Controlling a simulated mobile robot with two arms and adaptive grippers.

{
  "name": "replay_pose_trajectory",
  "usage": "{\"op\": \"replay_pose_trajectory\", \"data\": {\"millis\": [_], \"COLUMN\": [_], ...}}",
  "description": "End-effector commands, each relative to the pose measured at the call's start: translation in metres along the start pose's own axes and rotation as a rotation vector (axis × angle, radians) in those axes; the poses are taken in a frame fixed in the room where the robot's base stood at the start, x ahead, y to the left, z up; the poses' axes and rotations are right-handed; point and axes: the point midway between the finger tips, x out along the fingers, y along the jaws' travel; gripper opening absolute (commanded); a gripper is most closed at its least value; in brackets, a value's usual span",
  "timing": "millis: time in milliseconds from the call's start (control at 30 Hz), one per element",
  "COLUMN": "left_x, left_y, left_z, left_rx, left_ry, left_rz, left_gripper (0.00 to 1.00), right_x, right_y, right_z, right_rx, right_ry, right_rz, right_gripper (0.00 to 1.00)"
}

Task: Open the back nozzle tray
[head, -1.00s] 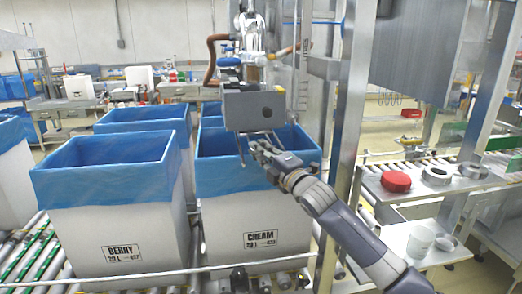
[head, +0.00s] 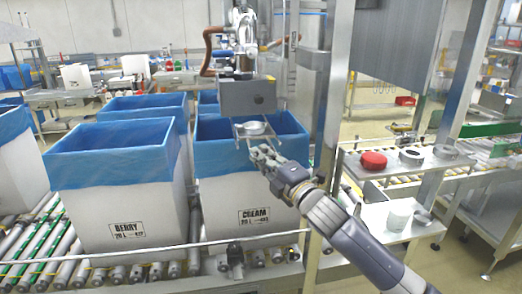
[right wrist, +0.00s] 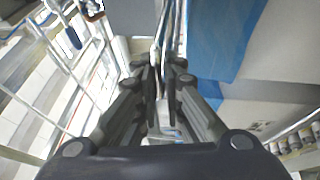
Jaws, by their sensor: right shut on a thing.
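The nozzle tray (head: 240,134) is a thin metal frame below the grey box-shaped nozzle housing (head: 248,98). It sticks out toward me over the box marked CREAM. A round metal piece (head: 255,128) sits in it. My right gripper (head: 261,153) is at the tray's near edge. In the right wrist view its fingers (right wrist: 160,75) are close together on a thin metal part of the tray; the exact contact is partly hidden by the fingers. My left gripper is not in view.
Blue-lined white boxes marked CREAM (head: 243,205) and BERRY (head: 115,205) stand on the roller conveyor (head: 35,255). A steel post (head: 330,110) rises right of the tray. A shelf at right holds a red round lid (head: 373,160) and metal rings (head: 411,156).

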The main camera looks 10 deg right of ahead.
Motion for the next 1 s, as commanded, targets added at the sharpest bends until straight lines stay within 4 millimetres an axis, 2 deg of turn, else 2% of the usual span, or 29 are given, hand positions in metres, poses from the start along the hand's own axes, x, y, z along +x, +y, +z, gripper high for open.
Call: {"op": "replay_pose_trajectory", "data": {"millis": [33, 567, 600, 667, 1000], "left_x": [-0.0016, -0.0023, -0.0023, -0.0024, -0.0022], "left_y": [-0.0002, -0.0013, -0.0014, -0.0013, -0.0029], "left_z": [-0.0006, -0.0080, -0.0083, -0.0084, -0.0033], "left_rx": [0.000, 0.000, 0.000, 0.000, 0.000], "left_ry": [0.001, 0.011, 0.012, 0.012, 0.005], "left_rz": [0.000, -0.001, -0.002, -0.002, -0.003], "left_gripper": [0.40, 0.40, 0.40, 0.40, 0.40], "right_x": [-0.0024, -0.0071, -0.0070, -0.0070, -0.0079], "right_y": [0.0047, 0.0067, 0.0068, 0.0067, 0.0036], "right_z": [-0.0015, -0.0033, -0.0033, -0.0033, -0.0031], "right_rx": [0.000, -0.001, -0.001, -0.001, 0.000], "right_ry": [0.002, 0.002, 0.002, 0.002, 0.001], "right_rz": [0.008, 0.011, 0.011, 0.011, 0.005], "right_gripper": [0.00, 0.00, 0.13, 0.26, 0.26]}}
